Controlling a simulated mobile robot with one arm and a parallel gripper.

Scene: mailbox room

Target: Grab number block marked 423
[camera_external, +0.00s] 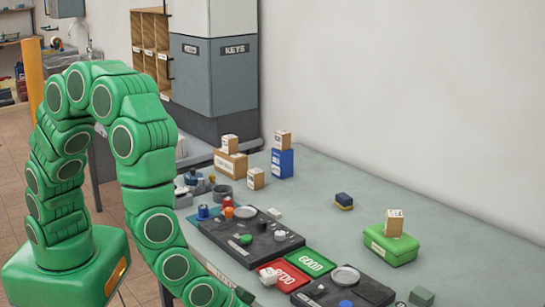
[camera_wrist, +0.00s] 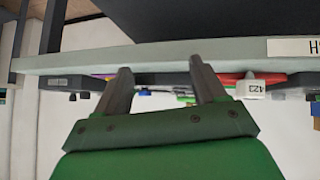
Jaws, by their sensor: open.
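A small white block (camera_wrist: 252,89) with dark digits that look like 423 shows in the wrist view, right of my gripper (camera_wrist: 160,68). It sits against a red strip (camera_wrist: 228,78). In the external view a white block (camera_external: 267,276) on the red panel (camera_external: 287,276) looks like the same one; its digits are too small to read there. In the wrist view my gripper's two fingers are spread with nothing between them, in front of the table edge (camera_wrist: 170,55). The block lies outside the fingers. In the external view the fingers are not visible past the bottom edge.
A green panel (camera_external: 311,262), a dark tray (camera_external: 252,243) and another dark tray (camera_external: 365,292) with round dishes lie close by. A wooden block stands on a green box (camera_external: 391,245). Boxes (camera_external: 282,163) stand farther back.

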